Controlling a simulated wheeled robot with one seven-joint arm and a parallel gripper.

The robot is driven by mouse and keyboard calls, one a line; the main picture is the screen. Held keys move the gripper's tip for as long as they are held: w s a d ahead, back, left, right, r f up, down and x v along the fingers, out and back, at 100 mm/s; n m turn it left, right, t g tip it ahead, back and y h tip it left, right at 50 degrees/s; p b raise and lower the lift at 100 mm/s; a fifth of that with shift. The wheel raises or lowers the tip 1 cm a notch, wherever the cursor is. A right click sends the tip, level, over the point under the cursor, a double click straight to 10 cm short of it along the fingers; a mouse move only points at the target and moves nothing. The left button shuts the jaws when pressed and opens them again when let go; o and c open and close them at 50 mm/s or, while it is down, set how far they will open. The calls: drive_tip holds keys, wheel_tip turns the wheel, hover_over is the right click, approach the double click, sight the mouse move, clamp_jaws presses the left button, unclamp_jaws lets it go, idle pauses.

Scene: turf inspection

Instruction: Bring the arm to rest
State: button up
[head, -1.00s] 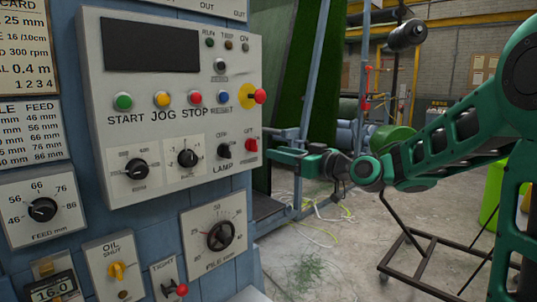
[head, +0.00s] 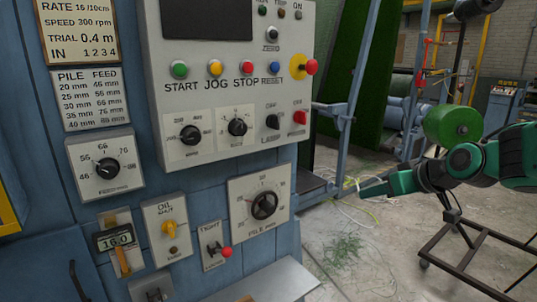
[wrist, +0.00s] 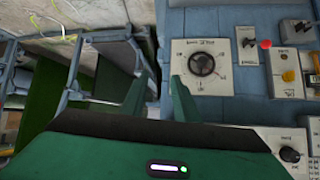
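My green arm (head: 500,158) reaches in from the right edge of the head view, its end pointing left. My gripper (head: 366,191) is in the air to the right of the grey-blue machine cabinet (head: 215,200), with a visible gap in the picture between it and the control panel. In the wrist view my gripper (wrist: 160,92) shows two green fingers standing apart with nothing between them. Past the right finger is the pile dial (wrist: 201,64), which also shows in the head view (head: 263,205).
The control panel (head: 232,80) carries coloured buttons and knobs. A feed dial (head: 107,168), oil switch (head: 168,228) and red-tipped toggle (head: 224,251) sit lower. A blue frame (head: 345,110), green roll (head: 452,126) and dark wheeled stand (head: 455,240) are right.

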drive_tip(key=s+d+f+m+g+h, duration=0.1)
drive_tip(key=s+d+f+m+g, duration=0.2)
drive_tip(key=s, duration=0.7)
drive_tip(key=s+d+f+m+g+h, duration=0.1)
drive_tip(key=s+d+f+m+g, duration=0.2)
drive_tip(key=s, duration=0.8)
drive_tip(key=s+d+f+m+g+h, duration=0.1)
drive_tip(key=s+d+f+m+g, duration=0.2)
drive_tip(key=s, duration=0.8)
drive_tip(key=d+f+m, duration=0.1)
drive_tip(key=d, duration=0.1)
drive_tip(key=shift+s+d+f+g+h, duration=0.2)
drive_tip(key=shift+d+g+h, duration=0.1)
drive_tip(key=shift+g, duration=0.1)
drive_tip(key=shift+w, duration=0.1)
drive_tip(key=shift+w+f, duration=0.25)
drive_tip(key=shift+w, duration=0.35)
